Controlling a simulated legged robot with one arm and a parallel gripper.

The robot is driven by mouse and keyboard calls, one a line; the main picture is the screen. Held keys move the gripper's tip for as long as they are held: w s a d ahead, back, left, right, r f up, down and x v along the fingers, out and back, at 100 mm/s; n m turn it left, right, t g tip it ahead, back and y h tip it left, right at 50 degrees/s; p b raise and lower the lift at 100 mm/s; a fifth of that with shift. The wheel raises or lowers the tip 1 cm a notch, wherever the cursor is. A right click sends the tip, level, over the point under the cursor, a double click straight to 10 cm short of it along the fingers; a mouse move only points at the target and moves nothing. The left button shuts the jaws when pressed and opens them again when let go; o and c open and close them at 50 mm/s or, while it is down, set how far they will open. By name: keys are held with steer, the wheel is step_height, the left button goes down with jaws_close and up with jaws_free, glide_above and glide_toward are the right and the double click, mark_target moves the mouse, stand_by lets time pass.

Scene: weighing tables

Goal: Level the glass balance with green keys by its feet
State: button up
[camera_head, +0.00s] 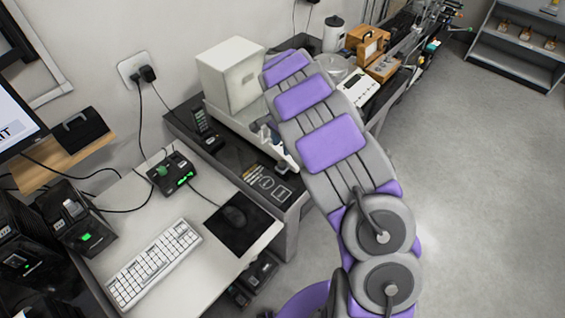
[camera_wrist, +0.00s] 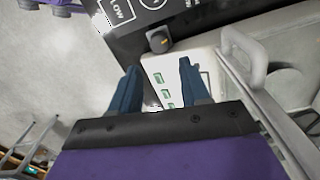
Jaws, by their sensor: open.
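The balance (camera_wrist: 205,48) shows in the wrist view as a pale body with several green keys (camera_wrist: 158,77) on its front. A dark round foot knob (camera_wrist: 158,40) stands at its corner, on the dark table. A pale loop handle (camera_wrist: 245,58) and a door frame are at the right. My gripper (camera_wrist: 157,82) is open and empty. Its two blue fingers are over the key panel, with the knob beyond their tips. In the head view the balance's pale base (camera_head: 240,122) is partly hidden by my arm, and the knob (camera_head: 283,167) is near the table's front. No level bubble can be made out.
A white box (camera_head: 232,72) stands at the back, and a black handset (camera_head: 204,127) is left of the balance. A desk with a keyboard (camera_head: 154,264) and mouse (camera_head: 233,215) is at lower left. Wooden cases (camera_head: 370,45) stand beyond my arm. The floor (camera_head: 470,190) at right is clear.

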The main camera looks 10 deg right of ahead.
mark_target(282, 163)
step_height(282, 163, down, 10)
steer(key=shift+r+b, duration=0.25)
steer(key=shift+b, duration=0.65)
steer(key=c, duration=0.8)
steer(key=shift+o, duration=0.2)
steer(key=shift+r+n+p, duration=0.2)
steer(key=shift+n+p, duration=0.7)
steer(key=shift+p, duration=0.15)
steer(key=shift+f+n+p, duration=0.2)
steer(key=shift+n+p, duration=0.15)
steer(key=shift+n, duration=0.35)
steer(key=o, duration=0.8)
steer(key=shift+c, duration=0.2)
